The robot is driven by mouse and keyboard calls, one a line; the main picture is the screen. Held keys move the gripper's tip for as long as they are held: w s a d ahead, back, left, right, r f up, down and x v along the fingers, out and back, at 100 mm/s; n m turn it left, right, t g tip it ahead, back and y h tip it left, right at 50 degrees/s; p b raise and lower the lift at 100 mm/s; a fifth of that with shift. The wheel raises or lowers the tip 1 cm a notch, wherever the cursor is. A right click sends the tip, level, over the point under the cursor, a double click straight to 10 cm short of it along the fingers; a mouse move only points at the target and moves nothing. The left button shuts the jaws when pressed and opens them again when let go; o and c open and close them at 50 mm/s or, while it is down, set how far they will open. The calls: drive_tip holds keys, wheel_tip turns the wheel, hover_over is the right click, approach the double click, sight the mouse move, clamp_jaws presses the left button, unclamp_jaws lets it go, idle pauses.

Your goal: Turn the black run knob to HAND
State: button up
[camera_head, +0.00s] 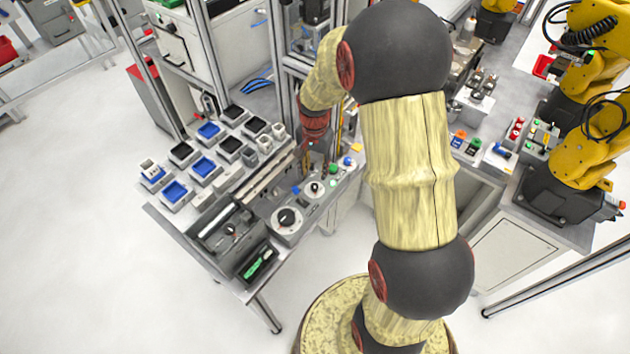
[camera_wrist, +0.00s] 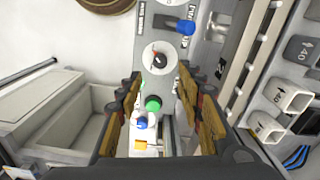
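The control panel (camera_wrist: 135,65) shows in the wrist view. A small black knob with a red mark (camera_wrist: 155,57) sits on a white round dial; it also shows in the head view (camera_head: 315,187). A larger black knob (camera_head: 287,217) sits on a white dial nearer the front in the head view. I cannot read which is the run knob or where HAND is. My gripper (camera_wrist: 160,87) is open and empty above the panel. The small knob lies just beyond its fingertips in the wrist view, apart from them. The fingers are hard to make out in the head view.
A blue-handled switch (camera_wrist: 184,27) lies beside the small knob. A green button (camera_wrist: 153,103) and a blue button (camera_wrist: 141,122) show between my fingers. Blue and black bins (camera_head: 208,131) stand left of the panel. Yellow arms (camera_head: 590,130) stand at the right.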

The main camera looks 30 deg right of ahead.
sight(314, 185)
wheel_tip(314, 185, down, 8)
drive_tip(key=shift+r+b, duration=0.2)
drive_tip(key=shift+b, duration=0.15)
clamp_jaws()
idle(0.5)
